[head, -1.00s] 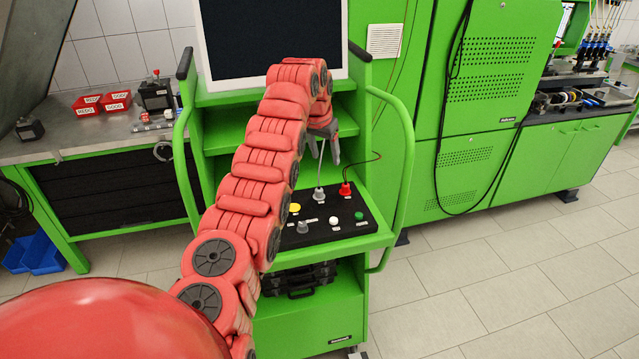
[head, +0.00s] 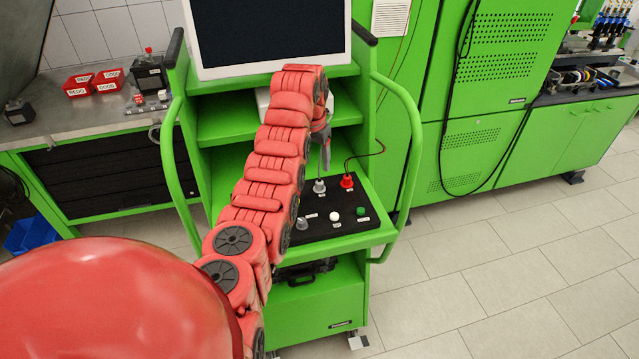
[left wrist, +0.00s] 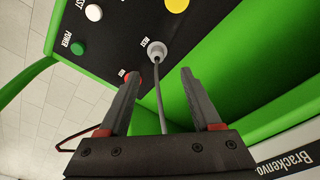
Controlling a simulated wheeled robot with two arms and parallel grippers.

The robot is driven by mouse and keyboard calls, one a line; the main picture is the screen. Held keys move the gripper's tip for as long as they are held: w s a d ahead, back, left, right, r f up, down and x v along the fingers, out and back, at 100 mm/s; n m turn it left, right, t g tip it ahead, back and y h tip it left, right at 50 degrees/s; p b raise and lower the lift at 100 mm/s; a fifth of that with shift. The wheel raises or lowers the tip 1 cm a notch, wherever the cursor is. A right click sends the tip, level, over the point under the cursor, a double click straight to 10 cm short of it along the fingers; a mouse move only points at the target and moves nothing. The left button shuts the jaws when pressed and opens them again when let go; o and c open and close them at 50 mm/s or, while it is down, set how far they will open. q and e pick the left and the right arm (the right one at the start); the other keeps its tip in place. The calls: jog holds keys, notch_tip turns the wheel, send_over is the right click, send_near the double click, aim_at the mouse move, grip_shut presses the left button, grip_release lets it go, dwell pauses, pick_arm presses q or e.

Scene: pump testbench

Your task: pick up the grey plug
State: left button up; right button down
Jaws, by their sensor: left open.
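The grey plug (head: 319,187) stands in the black panel (head: 344,222) on the green cart, with a grey cable rising from it. In the left wrist view the plug (left wrist: 157,50) lies ahead of my gripper, roughly in line with the gap between the fingers, and its cable runs back between them. My left gripper (head: 325,146) is open and empty above the plug, apart from it. The same gripper (left wrist: 160,76) shows both fingers spread in the left wrist view. My right gripper is not in view.
A red plug (head: 347,181) with a cable stands just right of the grey one. A white button (head: 334,216), a green button (head: 360,211) and a grey knob (head: 301,224) are on the panel. A monitor (head: 270,35) stands above; a green handle rail (head: 412,150) flanks the right side.

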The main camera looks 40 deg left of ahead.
aim_at(319, 182)
pick_arm(q)
jog(key=shift+f+p, duration=0.3)
jog(key=shift+f, duration=0.2)
jog(key=shift+w+f, duration=0.1)
jog(key=shift+f, duration=0.55)
jog(key=f+p, duration=0.3)
jog(key=shift+w+d+f, duration=0.15)
jog(key=shift+w+d, duration=0.05)
jog(key=shift+d, duration=0.1)
jog(key=shift+a+f+p, duration=0.1)
jog(key=shift+f+p, duration=0.25)
jog(key=shift+f, duration=0.25)
jog(key=shift+w+f, duration=0.15)
jog(key=shift+f, duration=0.25)
grip_shut()
